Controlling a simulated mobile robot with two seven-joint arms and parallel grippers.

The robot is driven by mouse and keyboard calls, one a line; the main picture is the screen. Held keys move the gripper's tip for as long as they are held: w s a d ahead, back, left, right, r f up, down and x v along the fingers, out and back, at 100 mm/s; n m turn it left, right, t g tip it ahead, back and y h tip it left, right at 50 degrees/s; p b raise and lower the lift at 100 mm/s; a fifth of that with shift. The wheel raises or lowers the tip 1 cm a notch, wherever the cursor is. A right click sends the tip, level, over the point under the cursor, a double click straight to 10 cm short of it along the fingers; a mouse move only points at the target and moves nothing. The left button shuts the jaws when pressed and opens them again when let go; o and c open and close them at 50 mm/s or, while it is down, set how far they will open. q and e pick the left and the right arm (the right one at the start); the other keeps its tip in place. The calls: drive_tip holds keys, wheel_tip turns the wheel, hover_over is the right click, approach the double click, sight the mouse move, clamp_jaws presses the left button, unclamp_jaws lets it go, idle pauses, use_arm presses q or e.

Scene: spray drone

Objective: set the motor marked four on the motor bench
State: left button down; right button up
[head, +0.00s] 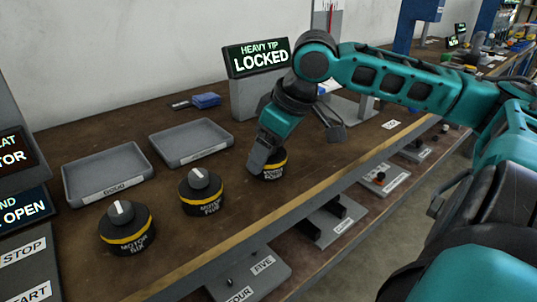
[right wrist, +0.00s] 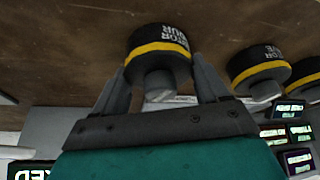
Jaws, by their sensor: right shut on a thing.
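The motor marked four (right wrist: 158,42) is a black cylinder with a yellow band and a grey knob on top. In the head view the motor (head: 272,166) is partly hidden behind my right gripper (head: 260,155). My left gripper is not in view.
Motor five (head: 201,191) and motor six (head: 127,228) stand to the left. Two grey trays (head: 68,190) (head: 157,152) lie behind them. A sign reading "HEAVY TIP LOCKED" (head: 258,57) stands behind my right gripper. Labelled grey plates (head: 263,266) sit lower, beyond the bench's front edge.

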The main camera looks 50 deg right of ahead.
drive_tip(key=o, duration=1.5)
drive_tip(key=shift+r, duration=0.1)
drive_tip(key=shift+s+r, duration=0.2)
drive_tip(key=shift+r, duration=0.35)
drive_tip(key=p+v, duration=0.1)
drive_tip(key=v, duration=0.9)
drive_tip(key=shift+s+d+r+p, duration=0.1)
drive_tip(key=shift+s+r+p, duration=0.1)
drive_tip(key=shift+r+p, duration=0.15)
